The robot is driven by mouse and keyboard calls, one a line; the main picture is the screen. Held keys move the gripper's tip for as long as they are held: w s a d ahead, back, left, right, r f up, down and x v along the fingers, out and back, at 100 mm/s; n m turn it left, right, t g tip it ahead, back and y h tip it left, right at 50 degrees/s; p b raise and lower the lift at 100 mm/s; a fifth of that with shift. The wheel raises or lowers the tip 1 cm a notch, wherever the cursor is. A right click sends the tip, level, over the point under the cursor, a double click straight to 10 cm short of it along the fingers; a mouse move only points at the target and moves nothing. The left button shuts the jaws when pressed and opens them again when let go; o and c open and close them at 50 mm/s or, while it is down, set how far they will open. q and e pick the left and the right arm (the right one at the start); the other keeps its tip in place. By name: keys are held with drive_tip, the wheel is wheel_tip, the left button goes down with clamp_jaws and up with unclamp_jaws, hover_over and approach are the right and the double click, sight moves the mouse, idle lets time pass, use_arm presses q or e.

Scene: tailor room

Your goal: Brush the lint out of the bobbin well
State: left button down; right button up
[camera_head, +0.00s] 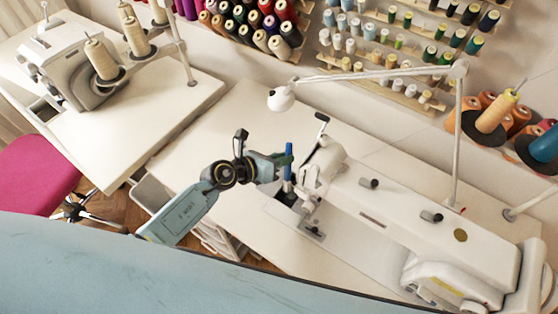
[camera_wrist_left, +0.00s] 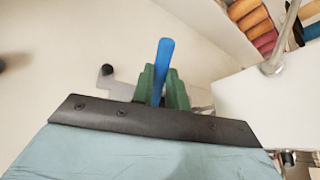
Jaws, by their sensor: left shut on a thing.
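My left gripper (camera_head: 285,163) is shut on a blue-handled tool, probably the brush (camera_head: 288,152), beside the needle end of the white sewing machine (camera_head: 400,215). In the left wrist view the blue handle (camera_wrist_left: 163,70) stands up between the green fingers of the gripper (camera_wrist_left: 160,88). The brush's lower end is hidden in that view. In the head view the brush is close to upright above a dark opening (camera_head: 287,196) in the machine bed, likely the bobbin well. I cannot tell whether its tip touches. No lint can be made out. My right gripper is not in view.
A metal plate (camera_head: 312,230) lies in front of the needle area. A lamp (camera_head: 282,98) on a jointed arm hangs behind the machine. A second machine (camera_head: 85,75) stands on the left table. Thread racks line the wall. The white tabletop (camera_head: 215,140) left of the machine is clear.

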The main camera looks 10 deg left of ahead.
use_arm(q)
drive_tip(key=shift+w+d+f, duration=0.15)
drive_tip(key=shift+w+d, duration=0.05)
drive_tip(key=shift+w, duration=0.35)
drive_tip(key=shift+w+d+f, duration=0.15)
drive_tip(key=shift+w, duration=0.4)
drive_tip(key=shift+s, duration=0.15)
drive_tip(key=shift+s+a+f+p, duration=0.1)
drive_tip(key=shift+s+a, duration=0.15)
drive_tip(key=shift+s, duration=0.35)
drive_tip(key=shift+s+a+f+p, duration=0.1)
drive_tip(key=shift+s+a, duration=0.1)
drive_tip(key=shift+s, duration=0.35)
drive_tip(key=shift+s+a+f+p, duration=0.1)
drive_tip(key=shift+s+a, duration=0.15)
drive_tip(key=shift+s, duration=0.35)
drive_tip(key=shift+w+d+b, duration=0.15)
drive_tip(key=shift+w+d, duration=0.1)
drive_tip(key=shift+w, duration=0.4)
drive_tip(key=shift+w+d+b, duration=0.1)
drive_tip(key=shift+w+d, duration=0.15)
drive_tip(key=shift+w, duration=0.45)
drive_tip(key=shift+w+d+b, duration=0.15)
drive_tip(key=shift+w+d, duration=0.1)
drive_tip(key=shift+w, duration=0.4)
